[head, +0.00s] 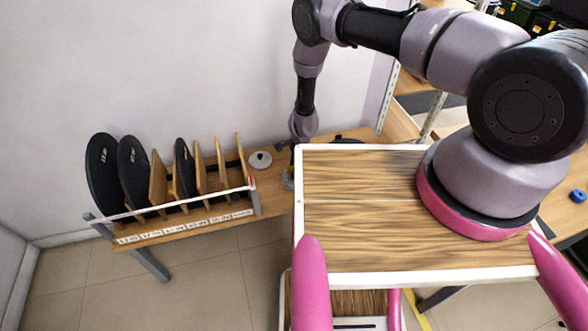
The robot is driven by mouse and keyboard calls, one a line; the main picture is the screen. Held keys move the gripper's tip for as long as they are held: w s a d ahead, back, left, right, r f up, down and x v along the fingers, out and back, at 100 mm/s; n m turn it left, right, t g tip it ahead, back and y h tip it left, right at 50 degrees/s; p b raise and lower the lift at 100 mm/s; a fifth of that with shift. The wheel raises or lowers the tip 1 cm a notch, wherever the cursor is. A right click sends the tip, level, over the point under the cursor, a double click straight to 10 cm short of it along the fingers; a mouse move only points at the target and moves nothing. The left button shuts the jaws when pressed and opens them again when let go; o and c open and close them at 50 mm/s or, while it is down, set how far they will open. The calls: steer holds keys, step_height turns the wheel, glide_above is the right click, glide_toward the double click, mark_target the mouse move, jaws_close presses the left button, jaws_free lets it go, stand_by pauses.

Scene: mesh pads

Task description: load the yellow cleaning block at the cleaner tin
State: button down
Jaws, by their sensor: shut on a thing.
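My arm reaches away to the back of the low wooden bench, and my gripper (291,160) points down there, small and dark. It is at the cleaner tin (288,183), a small round grey container partly hidden by the white edge of my own top plate. My gripper is shut on what seems to be the yellow cleaning block; only a faint yellowish spot shows at the fingertips. Whether the block touches the tin's inside cannot be told. A round pale lid (260,159) with a dark knob lies on the bench, left of the gripper.
A rack (185,208) with several upright black and wooden pads stands on the bench (275,200) at left, with a white rail and labels along its front. A white wall is close behind. Shelving stands at right, with a blue ring (578,195). Floor at lower left is clear.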

mark_target(292, 168)
steer(key=shift+f, duration=0.45)
stand_by(1.1)
steer(key=shift+r, duration=0.1)
steer(key=shift+r, duration=3.45)
